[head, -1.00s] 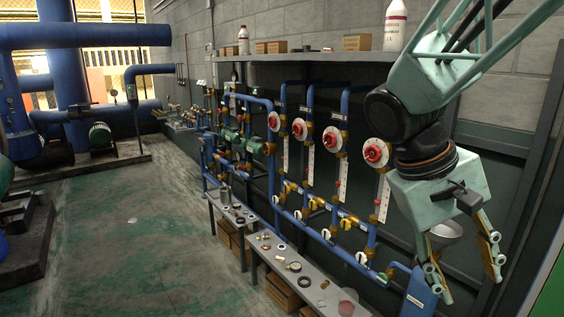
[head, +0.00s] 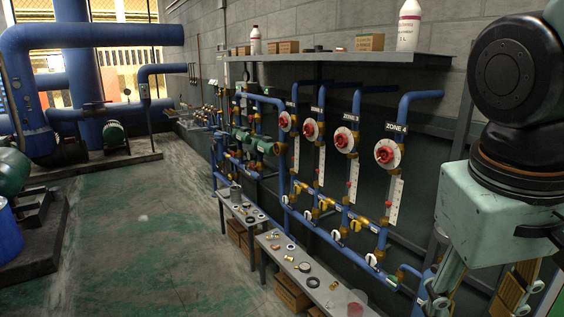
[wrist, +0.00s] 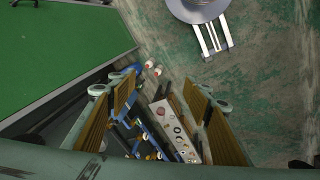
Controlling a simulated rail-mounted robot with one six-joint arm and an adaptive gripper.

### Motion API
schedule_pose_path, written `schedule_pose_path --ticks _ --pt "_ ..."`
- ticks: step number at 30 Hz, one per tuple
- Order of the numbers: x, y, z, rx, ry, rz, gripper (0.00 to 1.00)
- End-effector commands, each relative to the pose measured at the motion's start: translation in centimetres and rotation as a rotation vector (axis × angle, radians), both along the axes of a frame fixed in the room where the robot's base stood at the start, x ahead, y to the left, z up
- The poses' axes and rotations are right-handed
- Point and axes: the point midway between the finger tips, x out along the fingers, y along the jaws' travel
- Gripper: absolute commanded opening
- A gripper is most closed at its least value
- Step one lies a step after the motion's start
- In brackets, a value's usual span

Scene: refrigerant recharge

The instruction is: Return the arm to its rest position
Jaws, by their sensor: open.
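My gripper (head: 472,298) is at the lower right of the head view, close to the camera, with its fingers pointing down and partly cut off by the frame edge. In the wrist view my gripper (wrist: 160,98) shows its two yellow-padded fingers spread wide, with nothing between the pads. My arm is folded in close at the right edge of the head view. The gripper is apart from the pipes and the benches.
Blue pipes with red-centred dials (head: 386,153) line the wall at right of centre. A shelf (head: 350,57) holds white bottles (head: 409,27) and boxes. Low benches (head: 291,262) carry small parts. The green floor (head: 150,240) at left is clear. A green panel (wrist: 60,50) shows in the wrist view.

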Motion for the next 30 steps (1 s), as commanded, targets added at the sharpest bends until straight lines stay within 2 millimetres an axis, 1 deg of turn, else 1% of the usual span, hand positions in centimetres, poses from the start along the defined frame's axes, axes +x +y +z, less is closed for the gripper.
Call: schedule_pose_path --ticks 6,16,22,30 --pt "-1.7 1.8 0.6 0.059 -0.065 0.018 0.46" --pt "-3.7 4.3 1.4 0.136 -0.162 0.046 0.46" --pt "-4.3 5.2 1.6 0.161 -0.195 0.056 0.46" --pt "-4.4 5.4 1.7 0.166 -0.203 0.061 0.46"
